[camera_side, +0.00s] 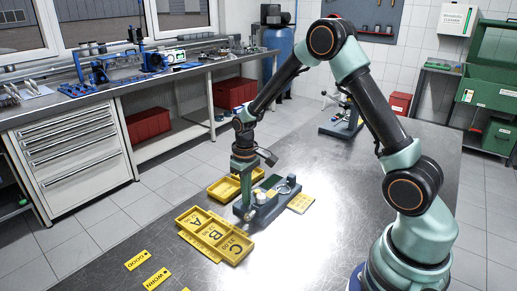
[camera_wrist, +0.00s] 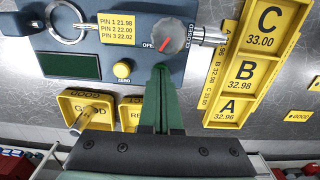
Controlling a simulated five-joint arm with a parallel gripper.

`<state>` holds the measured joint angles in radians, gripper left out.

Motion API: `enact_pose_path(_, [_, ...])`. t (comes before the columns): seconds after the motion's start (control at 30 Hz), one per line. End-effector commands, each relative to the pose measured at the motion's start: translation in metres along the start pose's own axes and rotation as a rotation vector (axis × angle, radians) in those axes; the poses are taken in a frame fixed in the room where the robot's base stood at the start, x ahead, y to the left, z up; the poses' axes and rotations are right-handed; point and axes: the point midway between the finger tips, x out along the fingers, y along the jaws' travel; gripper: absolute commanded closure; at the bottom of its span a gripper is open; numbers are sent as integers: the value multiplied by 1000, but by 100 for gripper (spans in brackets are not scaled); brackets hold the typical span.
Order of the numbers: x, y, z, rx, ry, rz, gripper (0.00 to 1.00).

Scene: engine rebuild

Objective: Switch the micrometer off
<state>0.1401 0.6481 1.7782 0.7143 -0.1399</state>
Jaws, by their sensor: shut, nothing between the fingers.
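The micrometer (camera_wrist: 30,42) is a blue-grey block with a metal ring-shaped frame (camera_wrist: 68,20) at its left end. Its dark green display (camera_wrist: 70,66) shows no readable digits. It has a yellow ZERO button (camera_wrist: 122,69) and a grey knob (camera_wrist: 176,36) with a red pointer, between OPEN and CLOSED lettering. In the side view, the micrometer (camera_side: 266,209) stands on the bench under my arm. My gripper (camera_wrist: 161,68) is shut and empty, its green fingertips just below the knob in the wrist view. Whether they touch the block is unclear.
Yellow trays A, B and C (camera_wrist: 237,82) lie right of the micrometer. A GOOD tray (camera_wrist: 66,107) with a brass-coloured pin and another partly hidden tray (camera_wrist: 126,118) lie below it.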

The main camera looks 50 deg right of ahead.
Motion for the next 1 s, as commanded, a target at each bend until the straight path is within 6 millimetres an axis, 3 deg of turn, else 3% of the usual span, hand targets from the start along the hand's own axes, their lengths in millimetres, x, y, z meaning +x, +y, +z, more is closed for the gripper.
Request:
enact_pose_path(0.33, [6,0,3,0,-5,-1,100])
enact_pose_path(1.0, [-45,0,1,0,-1,0,100])
